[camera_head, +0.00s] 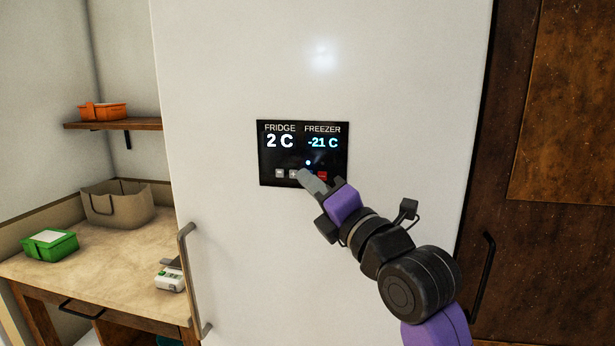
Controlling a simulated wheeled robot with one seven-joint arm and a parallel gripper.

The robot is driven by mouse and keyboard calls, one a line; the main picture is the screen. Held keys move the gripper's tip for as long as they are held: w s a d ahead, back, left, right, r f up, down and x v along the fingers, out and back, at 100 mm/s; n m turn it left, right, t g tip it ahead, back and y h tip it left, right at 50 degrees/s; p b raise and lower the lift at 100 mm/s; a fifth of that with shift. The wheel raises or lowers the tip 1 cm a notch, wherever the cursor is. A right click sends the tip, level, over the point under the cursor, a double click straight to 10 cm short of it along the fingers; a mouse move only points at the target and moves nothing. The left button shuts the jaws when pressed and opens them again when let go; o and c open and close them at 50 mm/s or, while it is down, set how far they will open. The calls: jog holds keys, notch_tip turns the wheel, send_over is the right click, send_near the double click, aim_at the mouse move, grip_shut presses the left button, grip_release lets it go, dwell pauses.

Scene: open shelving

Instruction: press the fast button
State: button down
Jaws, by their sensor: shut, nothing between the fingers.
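A black control panel (266,160) is set in the white fridge door, reading FRIDGE 2 C and FREEZER -21 C. A row of small buttons runs along its lower edge: a grey button (279,173) at the left, another grey button (293,174) beside it, and a red button (322,176) at the right. A small blue light (308,162) glows above the row. My gripper (303,175) is shut and empty, its tip over the lower middle of the panel, hiding part of the row. I cannot tell if it touches. The button labels are too small to read.
The fridge door (220,200) has a vertical handle (187,280) at its left. A counter (110,265) at the left holds a bag (118,207), a green box (50,245) and a white device (170,280). An orange box (103,111) sits on a shelf (130,124).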

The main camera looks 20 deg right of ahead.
jog(key=shift+s+a, duration=0.45)
jog(key=shift+s, duration=0.25)
jog(key=s+a, duration=0.1)
jog(key=s, duration=0.1)
jog(key=s+a, duration=0.2)
dwell(0.6)
dwell(0.6)
